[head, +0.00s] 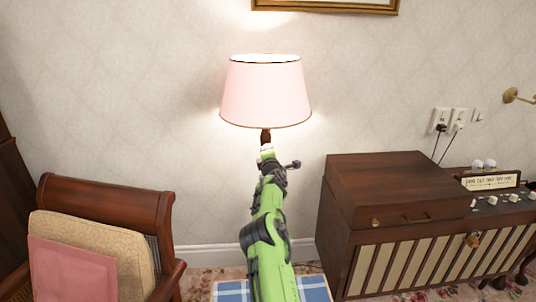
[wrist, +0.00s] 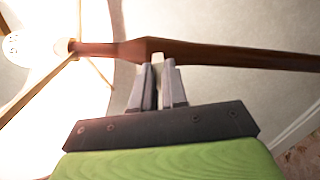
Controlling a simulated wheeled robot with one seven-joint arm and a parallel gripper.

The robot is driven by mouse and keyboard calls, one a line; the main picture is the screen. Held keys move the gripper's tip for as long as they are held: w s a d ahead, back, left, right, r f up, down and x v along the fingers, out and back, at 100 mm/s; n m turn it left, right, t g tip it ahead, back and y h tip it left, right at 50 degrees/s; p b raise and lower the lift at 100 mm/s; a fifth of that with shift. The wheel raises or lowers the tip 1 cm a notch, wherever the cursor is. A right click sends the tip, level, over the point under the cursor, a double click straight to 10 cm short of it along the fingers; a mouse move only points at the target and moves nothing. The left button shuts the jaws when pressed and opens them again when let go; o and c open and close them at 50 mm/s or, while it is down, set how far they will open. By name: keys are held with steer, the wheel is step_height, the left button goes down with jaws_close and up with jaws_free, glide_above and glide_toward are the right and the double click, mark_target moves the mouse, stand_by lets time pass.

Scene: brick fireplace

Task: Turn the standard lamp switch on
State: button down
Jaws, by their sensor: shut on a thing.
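The standard lamp (head: 265,92) stands against the wall in the middle of the head view, with a pink shade. It is lit, and the wall around it glows. Its dark wooden stem (wrist: 220,54) crosses the wrist view, with the bright inside of the shade at left. My gripper (head: 267,152) reaches up to the stem just below the shade. In the wrist view my gripper's fingertips (wrist: 160,64) are at the stem's thick part, closed on a small part of the lamp there.
A wooden chair (head: 120,190) with cushions stands at left. A wooden radio cabinet (head: 395,185) stands at right, below wall sockets (head: 448,120). A blue checked cloth (head: 232,291) lies low in front of the lamp. The wall between lamp and cabinet is bare.

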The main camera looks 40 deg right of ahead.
steer(key=shift+f+m, duration=0.1)
steer(key=shift+m, duration=1.1)
steer(key=c, duration=1.2)
jaws_free()
steer(key=shift+o, duration=0.2)
steer(key=v, duration=1.5)
steer(key=shift+s+a, duration=0.25)
steer(key=shift+s, duration=0.05)
